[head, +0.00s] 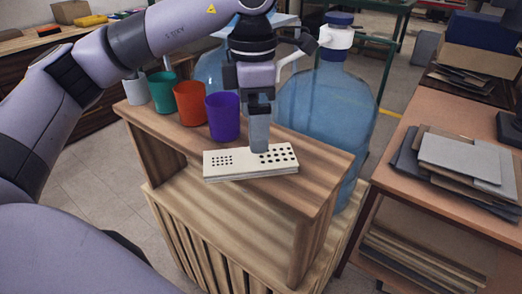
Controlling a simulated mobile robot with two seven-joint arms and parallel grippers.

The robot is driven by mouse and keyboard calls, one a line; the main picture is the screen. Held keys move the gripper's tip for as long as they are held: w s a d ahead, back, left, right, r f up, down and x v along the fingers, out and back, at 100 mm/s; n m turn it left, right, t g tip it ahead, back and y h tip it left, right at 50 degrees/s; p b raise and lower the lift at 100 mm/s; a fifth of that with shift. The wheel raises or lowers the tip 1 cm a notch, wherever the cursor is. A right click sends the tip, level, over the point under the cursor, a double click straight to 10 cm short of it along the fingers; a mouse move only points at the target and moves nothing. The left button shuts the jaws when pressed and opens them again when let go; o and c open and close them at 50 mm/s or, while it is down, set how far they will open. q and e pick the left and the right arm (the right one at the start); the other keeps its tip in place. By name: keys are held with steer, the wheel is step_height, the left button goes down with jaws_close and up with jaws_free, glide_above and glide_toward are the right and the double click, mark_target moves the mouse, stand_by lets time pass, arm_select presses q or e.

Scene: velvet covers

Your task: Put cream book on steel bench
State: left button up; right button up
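The cream book (228,163) is a flat, pale slab with black dots on its cover, at the top of the wooden shelf unit (312,170). Its left part reaches past the front edge of the shelf top; I cannot tell whether it rests there or is held just above. My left gripper (260,148) points straight down, with its fingertips at the book's far edge. The fingers are seen side-on, so whether they are closed on the book is unclear. My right gripper is out of view. I cannot tell which surface is the steel bench.
Purple (223,117), orange (190,103), teal (162,92) and white (136,90) cups line the shelf top. A large blue water bottle (330,110) stands close behind. The table at right (430,215) carries stacked grey and brown sheets (460,157), with bare wood in front.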

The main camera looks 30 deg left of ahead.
mark_target(249, 158)
arm_select(q)
steer(key=f, duration=0.4)
steer(key=s+f, duration=0.1)
steer(key=f, duration=0.2)
steer(key=shift+a+p, duration=0.3)
steer(key=shift+w+r, duration=0.1)
steer(key=shift+r, duration=0.05)
steer(key=c, duration=1.3)
